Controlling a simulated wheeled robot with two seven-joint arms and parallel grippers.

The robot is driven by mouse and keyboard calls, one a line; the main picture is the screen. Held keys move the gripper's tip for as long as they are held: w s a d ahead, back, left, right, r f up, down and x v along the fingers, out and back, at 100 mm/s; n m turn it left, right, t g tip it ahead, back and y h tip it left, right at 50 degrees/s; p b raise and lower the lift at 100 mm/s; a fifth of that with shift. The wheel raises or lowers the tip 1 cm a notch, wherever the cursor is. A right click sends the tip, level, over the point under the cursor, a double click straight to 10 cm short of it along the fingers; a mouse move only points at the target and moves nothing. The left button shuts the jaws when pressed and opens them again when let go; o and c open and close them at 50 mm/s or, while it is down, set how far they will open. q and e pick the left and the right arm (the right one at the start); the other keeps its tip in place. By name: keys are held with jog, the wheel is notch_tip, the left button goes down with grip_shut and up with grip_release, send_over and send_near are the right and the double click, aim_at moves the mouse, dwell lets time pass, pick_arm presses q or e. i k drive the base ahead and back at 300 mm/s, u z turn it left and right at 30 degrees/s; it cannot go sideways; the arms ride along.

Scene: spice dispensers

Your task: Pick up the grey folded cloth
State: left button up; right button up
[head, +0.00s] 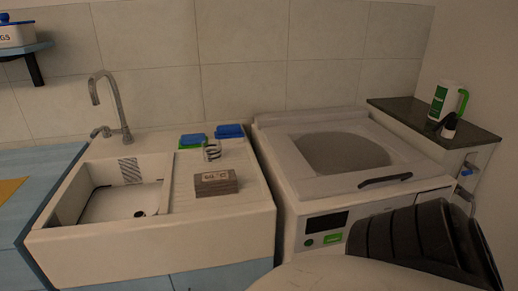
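A small grey-brown layered block (215,183) with pale markings on its front lies on the ribbed drainboard right of the sink basin. It is the thing in view that best fits the grey folded cloth, but I cannot be sure of its material. Nothing touches it from above and its front and top are in plain sight. Neither of my grippers shows in the head view. A dark ridged part and a pale rounded part fill the bottom right, probably mine.
Behind the block stand a small spiral-patterned glass (212,151) and blue sponges (229,131). The white sink (150,243) has a tall faucet (119,108) at the back. A washing machine (282,179) stands to the right. A dark shelf (412,112) holds a green-labelled bottle (440,103).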

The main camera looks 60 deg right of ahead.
aim_at(224, 182)
jog(key=u, duration=0.05)
jog(key=k, duration=0.25)
jog(key=z, duration=1.15)
